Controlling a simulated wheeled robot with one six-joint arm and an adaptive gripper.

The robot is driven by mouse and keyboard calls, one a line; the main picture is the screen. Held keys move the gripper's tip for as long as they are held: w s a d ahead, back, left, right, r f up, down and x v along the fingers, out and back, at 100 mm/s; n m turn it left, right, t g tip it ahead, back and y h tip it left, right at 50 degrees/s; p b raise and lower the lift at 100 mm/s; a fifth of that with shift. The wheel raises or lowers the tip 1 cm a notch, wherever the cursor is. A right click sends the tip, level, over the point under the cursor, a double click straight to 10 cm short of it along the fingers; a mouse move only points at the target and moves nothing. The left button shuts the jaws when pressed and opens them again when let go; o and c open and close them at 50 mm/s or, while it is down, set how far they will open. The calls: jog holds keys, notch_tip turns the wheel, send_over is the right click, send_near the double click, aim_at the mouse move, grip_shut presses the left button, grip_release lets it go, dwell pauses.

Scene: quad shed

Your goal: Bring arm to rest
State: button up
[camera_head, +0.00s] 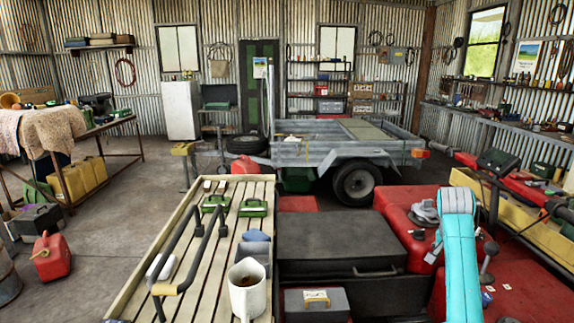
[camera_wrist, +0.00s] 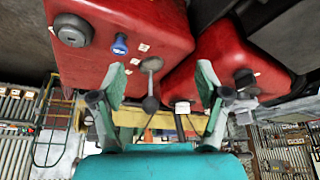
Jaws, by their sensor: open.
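My gripper (camera_wrist: 161,84) is open in the wrist view, with its two teal fingers spread wide and nothing between them. The wrist view looks tilted or upside down, with red bodywork (camera_wrist: 125,22) beyond the fingertips. I cannot tell whether the fingers touch it. In the head view my teal arm (camera_head: 457,262) rises at the lower right in front of the red machine (camera_head: 405,228). The gripper itself cannot be made out there.
A slatted wooden rack (camera_head: 150,250) carries a white mug (camera_head: 240,308), green boxes and a dark rail. A dark case (camera_head: 340,245) lies beside it. A grey trailer (camera_head: 330,150) stands behind. A red fuel can (camera_head: 50,257) stands on the floor, which is open at left.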

jog(key=s+a+f+n+t, duration=0.1)
jog(key=s+a+f, duration=0.15)
jog(key=f, duration=0.55)
jog(key=s+a+f+n+t, duration=0.1)
jog(key=s+a+f, duration=0.15)
jog(key=f, duration=0.45)
jog(key=s+a+f+n+t, duration=0.1)
jog(key=s+a+f, duration=0.15)
jog(key=f, duration=0.55)
jog(key=s+a+f+n+t+y, duration=0.1)
jog(key=s+a+f+n+t, duration=0.1)
jog(key=s+a+f, duration=0.5)
jog(key=s+a+f+n+t, duration=0.15)
jog(key=s+f, duration=0.25)
jog(key=s, duration=0.4)
jog(key=s+a+r+n+t+y, duration=0.15)
jog(key=s+a, duration=0.25)
jog(key=s, duration=0.7)
jog(key=s+a+r+n+t, duration=0.15)
jog(key=s+a, duration=0.25)
jog(key=s, duration=0.7)
jog(key=s+a+r+n+t+y, duration=0.1)
jog(key=s+a+r+n+t, duration=0.1)
jog(key=s+r, duration=1.4)
notch_tip(320, 180, up, 2)
jog(key=shift+a+t, duration=0.35)
jog(key=shift+a, duration=0.1)
